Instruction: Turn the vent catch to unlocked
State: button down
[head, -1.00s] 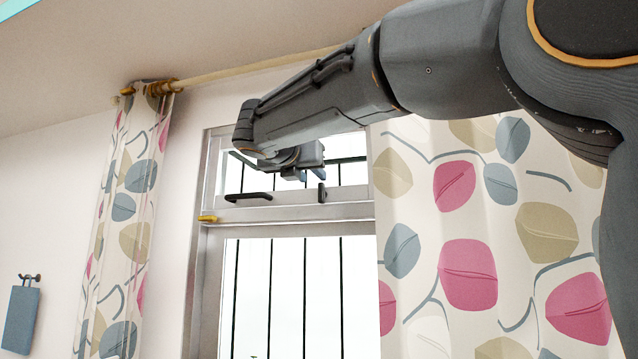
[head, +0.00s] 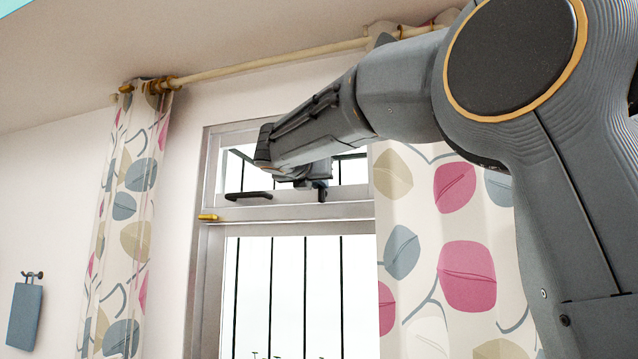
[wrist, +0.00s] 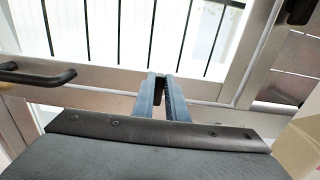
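The vent catch (head: 322,192) is a small dark upright piece on the bottom rail of the upper vent window (head: 350,172). In the wrist view the dark catch (wrist: 158,90) shows between the tips of my fingers. My gripper (head: 310,184) is at the rail, close to the catch, partly hiding it in the head view. In the wrist view the two blue-grey fingers (wrist: 161,80) are a narrow gap apart, one on each side of the catch. I cannot tell whether they press on it.
A black bar handle (head: 248,196) is on the same rail, left of the catch; it also shows in the wrist view (wrist: 40,75). A yellow handle (head: 208,217) is on the frame below. Patterned curtains hang on both sides; the right curtain (head: 468,275) is near my arm.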

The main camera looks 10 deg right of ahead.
aim_at(332, 194)
jog(key=shift+m+b, duration=0.3)
jog(key=shift+b, duration=0.05)
jog(key=m+b, duration=0.3)
jog(key=m, duration=0.1)
jog(key=d+f+m+b, duration=0.1)
jog(key=m+b, duration=0.3)
jog(key=s+m+b, duration=0.1)
jog(key=m+b, duration=0.3)
jog(key=shift+d+f+m, duration=0.3)
jog(key=shift+d+m, duration=0.05)
jog(key=shift+m, duration=0.05)
jog(key=shift+f+m+b, duration=0.15)
jog(key=shift+m+b, duration=0.8)
jog(key=shift+m, duration=0.15)
jog(key=shift+f+m+b, duration=0.15)
jog(key=shift+m+b, duration=0.75)
jog(key=shift+m, duration=0.2)
jog(key=shift+d, duration=0.1)
jog(key=c, duration=1.8)
grip_release()
jog(key=shift+o, duration=0.2)
